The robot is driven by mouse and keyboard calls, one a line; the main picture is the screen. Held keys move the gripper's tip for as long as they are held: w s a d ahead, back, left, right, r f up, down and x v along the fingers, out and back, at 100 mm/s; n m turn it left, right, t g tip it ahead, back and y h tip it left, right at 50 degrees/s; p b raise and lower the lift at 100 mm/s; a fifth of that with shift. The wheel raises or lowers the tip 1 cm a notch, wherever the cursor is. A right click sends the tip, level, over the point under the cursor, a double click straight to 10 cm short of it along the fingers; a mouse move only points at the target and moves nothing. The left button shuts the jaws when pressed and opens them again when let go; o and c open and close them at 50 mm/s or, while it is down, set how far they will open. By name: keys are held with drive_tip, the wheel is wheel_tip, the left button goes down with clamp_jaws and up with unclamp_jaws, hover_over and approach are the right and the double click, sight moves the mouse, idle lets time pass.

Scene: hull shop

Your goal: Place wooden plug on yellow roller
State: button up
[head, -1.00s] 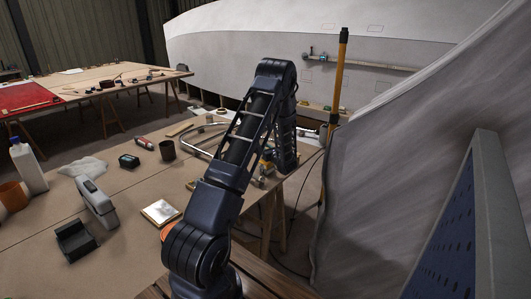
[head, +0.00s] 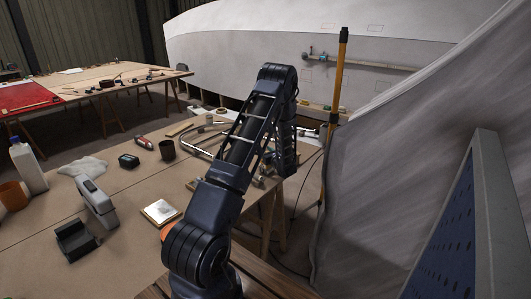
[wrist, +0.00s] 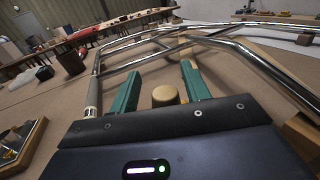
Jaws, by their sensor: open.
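In the wrist view, my gripper (wrist: 160,84) is open, with its two teal fingers apart. A tan, round-topped piece that looks like the wooden plug (wrist: 165,95) shows between the fingers, with a gap on each side. Its lower part is hidden by the gripper body. In the head view my arm hides the gripper and this piece. I cannot make out a yellow roller for certain in either view.
A bent chrome rail frame (wrist: 265,66) surrounds the gripper area on the workbench (head: 110,185). A dark cup (head: 167,150), a grey handheld tool (head: 98,203) and a black tray (head: 75,240) stand left of my arm. A draped sheet (head: 390,180) hangs to the right.

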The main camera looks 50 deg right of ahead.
drive_tip(key=v, duration=0.7)
drive_tip(key=w+a+r+n+y, duration=0.5)
drive_tip(key=w+a+r, duration=0.1)
drive_tip(key=w+a, duration=0.25)
drive_tip(key=w+a+r+n+y, duration=0.5)
drive_tip(key=w+a+r, duration=0.2)
drive_tip(key=a, duration=0.2)
drive_tip(key=w+a+r+n+g+y, duration=0.2)
drive_tip(key=a+r+n+g+y, duration=0.15)
drive_tip(key=a, duration=0.65)
drive_tip(key=w+a+r+n+g+y, duration=0.2)
drive_tip(key=a+r+n, duration=0.3)
drive_tip(key=a, duration=0.6)
drive_tip(key=s+a+r+n+g, duration=0.2)
drive_tip(key=a+n, duration=0.1)
drive_tip(key=a, duration=0.4)
drive_tip(key=s+a+r+n+g+h, duration=0.1)
drive_tip(key=s+a+r+n+g, duration=0.2)
drive_tip(key=a, duration=0.4)
drive_tip(key=s+a+r+n+g, duration=0.1)
drive_tip(key=s+a+n+g, duration=0.1)
drive_tip(key=a+n, duration=0.35)
drive_tip(key=s+a+r+n+h, duration=0.2)
drive_tip(key=s+a+n, duration=0.3)
drive_tip(key=s, duration=0.3)
drive_tip(key=s+a+r+n+h, duration=0.2)
drive_tip(key=s+a+n+h, duration=0.3)
drive_tip(key=s, duration=0.3)
drive_tip(key=shift+a+r, duration=0.25)
drive_tip(key=shift+r, duration=0.05)
